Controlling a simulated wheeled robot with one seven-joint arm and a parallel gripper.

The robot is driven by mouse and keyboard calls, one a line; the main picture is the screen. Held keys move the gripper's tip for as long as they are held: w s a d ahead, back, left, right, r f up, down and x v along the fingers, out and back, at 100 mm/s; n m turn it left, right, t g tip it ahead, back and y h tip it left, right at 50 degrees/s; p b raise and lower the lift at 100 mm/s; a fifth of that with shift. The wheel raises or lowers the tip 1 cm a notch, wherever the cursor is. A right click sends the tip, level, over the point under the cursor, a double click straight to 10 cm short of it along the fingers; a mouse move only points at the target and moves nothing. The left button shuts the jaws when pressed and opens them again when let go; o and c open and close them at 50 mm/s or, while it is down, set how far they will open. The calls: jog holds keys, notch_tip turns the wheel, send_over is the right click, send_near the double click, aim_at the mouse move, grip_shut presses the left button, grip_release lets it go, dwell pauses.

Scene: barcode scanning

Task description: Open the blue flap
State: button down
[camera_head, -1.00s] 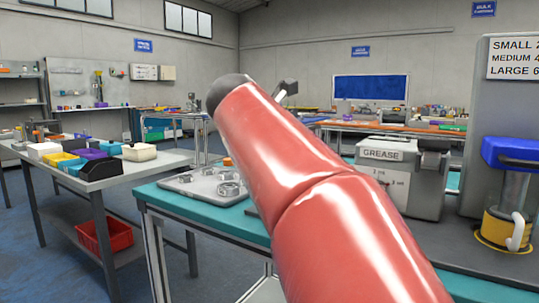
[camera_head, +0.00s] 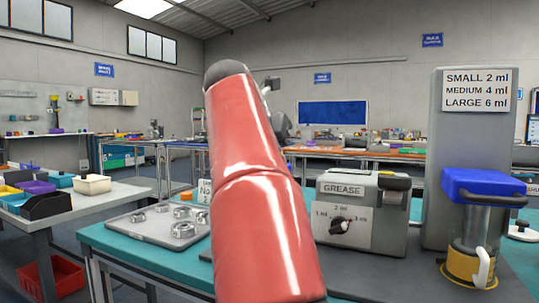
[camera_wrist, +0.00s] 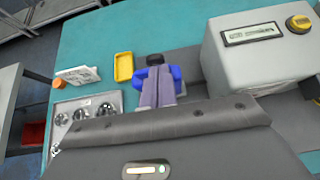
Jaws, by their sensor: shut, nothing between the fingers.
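The blue flap (camera_head: 488,186) is a blue lid on top of a clear cylinder with a yellow base, at the right of the head view. It looks level and closed over the cylinder. My gripper (camera_wrist: 157,76) shows in the wrist view as two grey-purple fingers, shut and empty, above the bench. A blue piece (camera_wrist: 175,72) shows around and behind the fingertips; I cannot tell whether it touches them or what it belongs to. The red arm hides the middle of the head view, and my gripper is not clearly visible there.
A grey grease box (camera_head: 362,215) with a dial stands left of the flapped cylinder. A tall grey panel (camera_head: 437,160) stands behind it. A tray of metal rings (camera_head: 155,226) lies on the teal bench. The wrist view shows a yellow tray (camera_wrist: 124,67) and a grey box (camera_wrist: 258,60).

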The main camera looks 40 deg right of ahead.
jog(key=shift+w+d+r, duration=0.1)
jog(key=shift+w+d, duration=0.05)
jog(key=shift+d, duration=0.35)
jog(key=v, duration=0.7)
jog(key=shift+a+r, duration=0.25)
jog(key=shift+a, duration=0.05)
